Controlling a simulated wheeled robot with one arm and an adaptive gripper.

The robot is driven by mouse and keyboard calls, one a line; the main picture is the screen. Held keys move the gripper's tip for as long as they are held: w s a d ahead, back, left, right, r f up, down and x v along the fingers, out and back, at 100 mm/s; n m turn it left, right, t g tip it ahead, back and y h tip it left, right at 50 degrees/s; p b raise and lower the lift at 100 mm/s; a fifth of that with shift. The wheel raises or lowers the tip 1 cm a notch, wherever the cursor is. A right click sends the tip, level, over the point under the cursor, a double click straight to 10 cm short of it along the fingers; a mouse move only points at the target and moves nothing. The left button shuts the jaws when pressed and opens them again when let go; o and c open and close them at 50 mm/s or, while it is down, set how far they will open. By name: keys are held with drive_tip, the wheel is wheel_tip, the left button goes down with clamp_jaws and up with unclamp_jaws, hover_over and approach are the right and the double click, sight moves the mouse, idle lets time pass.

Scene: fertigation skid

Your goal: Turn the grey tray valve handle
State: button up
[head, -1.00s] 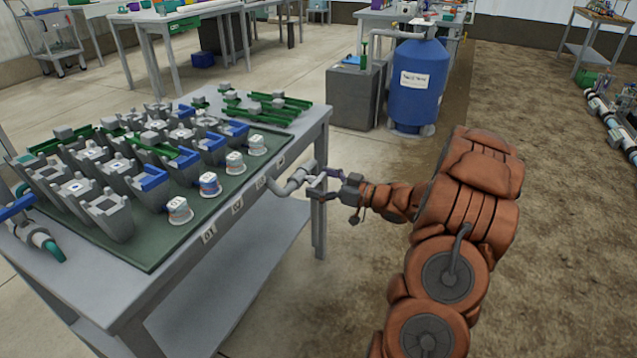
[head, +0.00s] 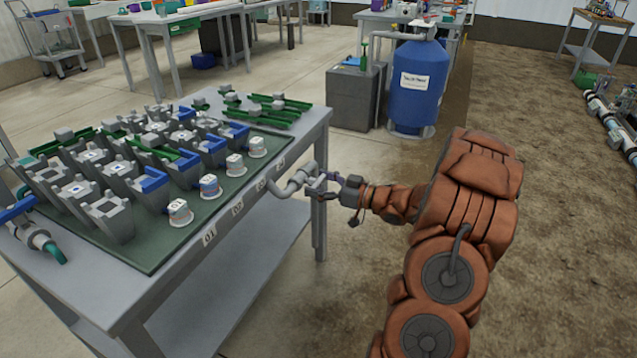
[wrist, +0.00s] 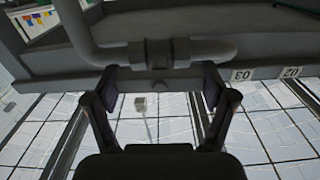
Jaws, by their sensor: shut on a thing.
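The grey tray valve sits on a grey pipe (head: 287,188) at the right end of the tray table's front edge. In the wrist view the valve body (wrist: 160,53) is upright in the picture centre, with pipe on both sides. Its grey handle (wrist: 156,84) lies crosswise just below the body, between my fingertips. My gripper (wrist: 160,92) is shut on this handle, with one finger at each end. In the head view my gripper (head: 326,186) reaches the valve from the right. The fingers partly hide the handle there.
The grey table (head: 215,265) carries a green mat with several grey and blue holders and white-capped jars. Another valve with a blue handle (head: 17,209) is at the left end. A blue tank (head: 415,100) stands behind.

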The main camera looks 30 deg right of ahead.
drive_tip(key=shift+r+m+p, duration=0.25)
drive_tip(key=shift+m+p, duration=0.05)
drive_tip(key=shift+p, duration=0.45)
drive_tip(key=m+p, duration=0.2)
drive_tip(key=p, duration=0.3)
drive_tip(key=shift+r, duration=0.2)
drive_tip(key=m+p, duration=0.2)
drive_tip(key=p, duration=0.3)
drive_tip(key=shift+f+m, duration=0.1)
drive_tip(key=shift+m, duration=0.2)
drive_tip(key=m+p, duration=0.3)
drive_tip(key=p, duration=0.3)
drive_tip(key=shift+d+m, duration=0.1)
drive_tip(key=shift+m, duration=0.2)
drive_tip(key=m+p, duration=0.3)
drive_tip(key=shift+f+m, duration=0.15)
drive_tip(key=shift+m, duration=0.15)
drive_tip(key=shift+w+d+f+m+p, duration=0.1)
drive_tip(key=shift+m+p, duration=0.3)
drive_tip(key=shift+m, duration=0.75)
drive_tip(key=shift+f+m+p, duration=0.1)
drive_tip(key=shift+m+p, duration=0.25)
drive_tip(key=shift+m, duration=0.8)
drive_tip(key=o, duration=1)
drive_tip(key=shift+f, duration=0.1)
